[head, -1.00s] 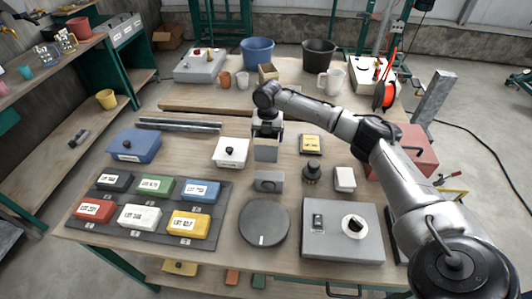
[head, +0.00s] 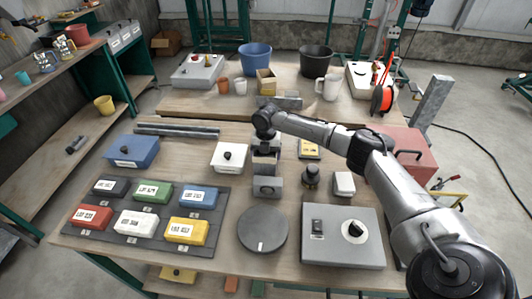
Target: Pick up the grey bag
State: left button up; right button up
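A dark grey, nearly black bag (head: 108,187) with a white label lies at the back left of the dark mat (head: 128,236). It is beside a green bag (head: 152,191). My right gripper (head: 266,160) points down over the middle of the table, well to the right of the grey bag. It is just behind a small grey block (head: 267,187). A dark gap shows below its body; whether its fingers are open or hold something is unclear. My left gripper is not in view.
Blue (head: 198,197), red (head: 90,217), white (head: 136,222) and yellow (head: 186,230) bags share the mat. A blue box (head: 131,151) stands behind it. A white lidded box (head: 229,156), a round dark disc (head: 263,229) and a grey switch panel (head: 342,237) stand to the right.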

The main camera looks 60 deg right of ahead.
jog(key=shift+o, duration=1.3)
notch_tip(320, 180, up, 12)
jog(key=p, duration=0.1)
jog(key=shift+r, duration=0.15)
